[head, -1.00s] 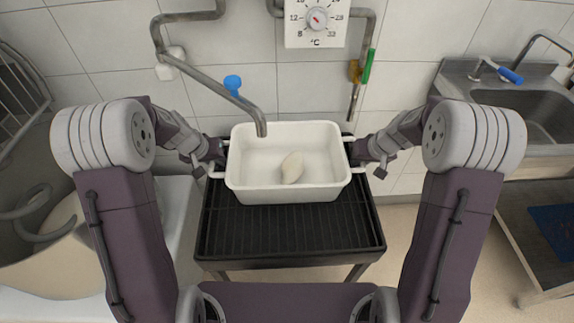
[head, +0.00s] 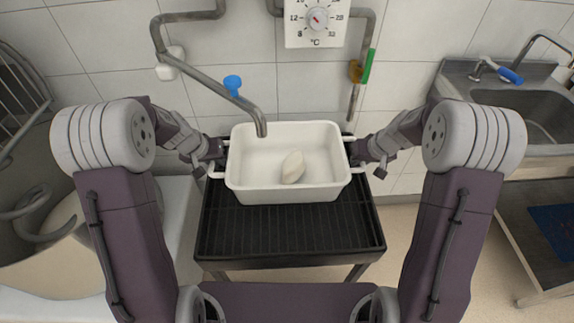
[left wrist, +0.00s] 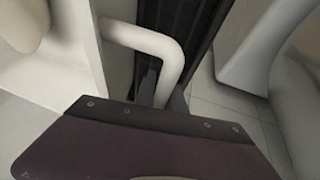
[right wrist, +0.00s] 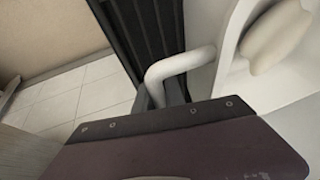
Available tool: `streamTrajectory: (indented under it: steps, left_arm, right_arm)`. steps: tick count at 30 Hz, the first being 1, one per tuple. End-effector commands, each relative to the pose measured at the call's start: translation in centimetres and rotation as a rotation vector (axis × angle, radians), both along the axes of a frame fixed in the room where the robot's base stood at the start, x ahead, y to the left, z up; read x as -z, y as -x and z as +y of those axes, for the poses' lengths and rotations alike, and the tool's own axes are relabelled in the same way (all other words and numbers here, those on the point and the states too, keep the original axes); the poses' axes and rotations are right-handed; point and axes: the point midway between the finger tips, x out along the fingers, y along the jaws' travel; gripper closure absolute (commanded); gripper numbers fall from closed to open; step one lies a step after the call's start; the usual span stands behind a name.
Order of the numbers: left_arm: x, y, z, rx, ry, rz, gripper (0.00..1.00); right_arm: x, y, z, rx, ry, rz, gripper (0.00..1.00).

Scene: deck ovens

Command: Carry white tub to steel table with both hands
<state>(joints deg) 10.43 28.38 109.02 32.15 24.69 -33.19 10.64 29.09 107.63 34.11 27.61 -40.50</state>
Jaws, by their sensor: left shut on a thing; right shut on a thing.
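The white tub (head: 252,187) is a rectangular open tub with a bar handle at each end. It is at or just over the far part of a black slatted stand (head: 290,235); I cannot tell whether it touches. One pale, oval lump (head: 293,166) lies inside it. My left gripper (head: 219,160) is shut on the left handle, which also shows in the left wrist view (left wrist: 165,55). My right gripper (head: 358,160) is shut on the right handle, seen in the right wrist view (right wrist: 180,62). The fingertips are largely hidden.
A bent steel tap pipe (head: 225,92) reaches down close to the tub's far rim. A dial thermometer (head: 316,20) hangs on the tiled wall. A steel sink unit (head: 450,85) stands at the right. A large mixer bowl (head: 45,265) is at the left. Floor shows right of the stand.

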Motion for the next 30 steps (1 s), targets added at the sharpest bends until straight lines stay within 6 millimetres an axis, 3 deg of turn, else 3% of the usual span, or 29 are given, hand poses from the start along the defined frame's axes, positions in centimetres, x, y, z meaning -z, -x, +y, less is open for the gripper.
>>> streamTrajectory:
  steps: [14,27,30]
  left_arm:
    - [-0.3,-0.1,0.1,-0.001,-0.001,-0.003,1.0]
    - [-5.1,-0.1,0.1,-0.001,-0.001,-0.003,1.0]
    - [-5.3,-0.1,0.1,-0.001,-0.001,-0.003,1.0]
  right_arm:
    - [-0.3,-0.1,-0.1,0.001,0.002,-0.004,1.0]
    - [-5.1,-0.1,-0.1,0.001,0.002,-0.004,1.0]
    - [-5.4,-0.1,-0.1,0.001,0.002,-0.003,1.0]
